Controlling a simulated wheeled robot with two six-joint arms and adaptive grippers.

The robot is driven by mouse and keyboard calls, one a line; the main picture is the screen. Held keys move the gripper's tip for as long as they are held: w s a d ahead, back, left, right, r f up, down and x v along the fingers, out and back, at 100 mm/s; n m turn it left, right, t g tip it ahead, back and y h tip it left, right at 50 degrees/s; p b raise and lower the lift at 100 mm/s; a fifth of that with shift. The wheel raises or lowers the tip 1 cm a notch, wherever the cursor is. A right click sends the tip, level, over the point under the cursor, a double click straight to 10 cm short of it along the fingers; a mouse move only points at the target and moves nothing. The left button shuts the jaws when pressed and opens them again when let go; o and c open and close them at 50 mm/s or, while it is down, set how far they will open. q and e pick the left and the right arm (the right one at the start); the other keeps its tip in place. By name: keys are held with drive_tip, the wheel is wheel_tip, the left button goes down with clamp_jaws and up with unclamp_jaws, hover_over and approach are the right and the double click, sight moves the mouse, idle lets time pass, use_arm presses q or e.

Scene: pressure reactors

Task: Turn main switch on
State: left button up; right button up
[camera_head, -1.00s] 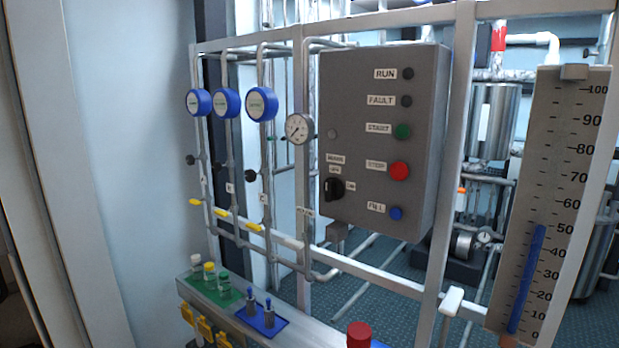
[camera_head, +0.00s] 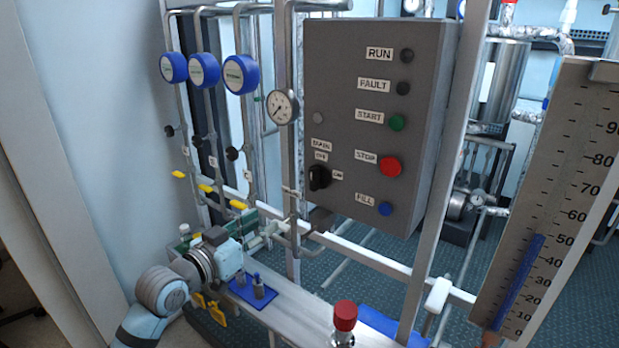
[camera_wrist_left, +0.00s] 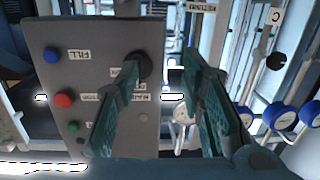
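The black main switch knob (camera_head: 319,177) sits at the lower left of the grey control box (camera_head: 350,120), with OFF above it and ON to its right. Its handle looks roughly upright, toward OFF. My left gripper (camera_head: 272,230) is below and left of the knob in the head view, apart from it. In the left wrist view the gripper (camera_wrist_left: 160,64) is open and empty, and the knob (camera_wrist_left: 145,68) shows between the fingers, close to the left one, which partly covers it. My right gripper is out of view.
Pipes with blue gauges (camera_head: 240,75) and yellow valve handles (camera_head: 205,188) are left of the box. A pressure dial (camera_head: 282,107) is beside it. A red-capped valve (camera_head: 345,315) stands on the ledge below. START, STOP (camera_head: 390,167) and FILL buttons are right of the knob.

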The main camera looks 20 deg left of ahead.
use_arm(q)
drive_tip(key=m+h, duration=0.2)
approach(311, 180)
drive_tip(key=x, duration=0.8)
drive_tip(key=shift+w+d+p, duration=0.3)
drive_tip(key=shift+p, duration=0.1)
drive_tip(key=shift+a, duration=0.1)
clamp_jaws()
